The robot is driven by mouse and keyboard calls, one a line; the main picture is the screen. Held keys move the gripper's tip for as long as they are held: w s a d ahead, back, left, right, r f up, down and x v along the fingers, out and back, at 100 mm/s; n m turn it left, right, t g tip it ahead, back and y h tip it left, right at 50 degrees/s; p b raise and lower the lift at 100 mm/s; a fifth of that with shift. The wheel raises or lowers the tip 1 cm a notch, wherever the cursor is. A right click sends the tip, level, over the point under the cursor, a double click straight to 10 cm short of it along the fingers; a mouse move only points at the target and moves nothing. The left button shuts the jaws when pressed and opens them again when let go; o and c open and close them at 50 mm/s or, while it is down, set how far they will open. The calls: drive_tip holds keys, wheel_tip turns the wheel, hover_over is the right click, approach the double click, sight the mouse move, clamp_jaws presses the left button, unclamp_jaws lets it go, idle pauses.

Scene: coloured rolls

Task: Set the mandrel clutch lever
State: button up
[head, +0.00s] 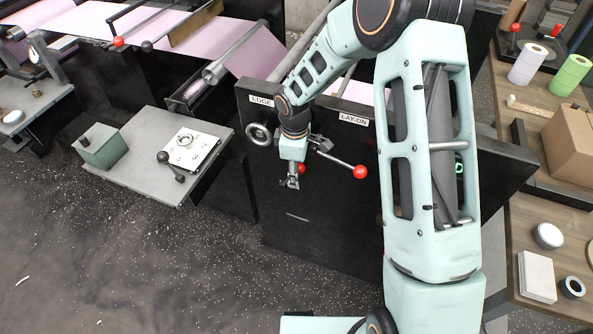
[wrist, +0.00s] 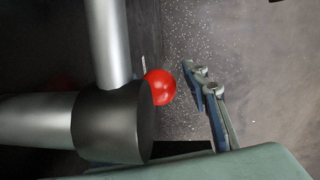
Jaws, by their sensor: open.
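My gripper (head: 291,182) points down in front of the black machine panel (head: 330,225) and is open and empty. A red knob (head: 300,168) shows just right of my gripper, partly hidden by it. A lever with a larger red knob (head: 361,172) slants down to the right from a hub under the LAY-ON label (head: 354,119). In the wrist view a red knob (wrist: 160,87) shows beside a dark hub with thick grey rods, left of my fingers (wrist: 204,84) and apart from them in the picture. No visible label names the mandrel clutch.
A round handwheel (head: 259,134) sits on the panel under the EDGE label (head: 261,100). A grey side table (head: 130,165) stands at left. A wooden bench (head: 530,205) with rolls and a box is at right. The floor before the panel is clear.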

clamp_jaws()
drive_tip(key=shift+w+a+r, duration=0.2)
drive_tip(key=shift+a+r, duration=0.05)
drive_tip(key=shift+a, duration=0.15)
idle(0.5)
drive_tip(key=shift+w+a+r, duration=0.15)
drive_tip(key=shift+a, duration=0.25)
drive_tip(key=shift+w+a+r, duration=0.1)
drive_tip(key=shift+a+r, duration=0.05)
drive_tip(key=shift+a, duration=0.2)
drive_tip(key=shift+w+a+r, duration=0.1)
drive_tip(key=shift+w+a, duration=0.15)
drive_tip(key=shift+a, duration=0.45)
drive_tip(key=shift+w+a+r, duration=0.1)
drive_tip(key=shift+w+a, duration=0.1)
drive_tip(key=shift+a, duration=0.5)
drive_tip(key=shift+f, duration=0.1)
drive_tip(key=shift+d, duration=0.1)
idle(0.5)
drive_tip(key=shift+c, duration=1.2)
unclamp_jaws()
drive_tip(key=shift+f, duration=0.15)
drive_tip(key=shift+o, duration=1.2)
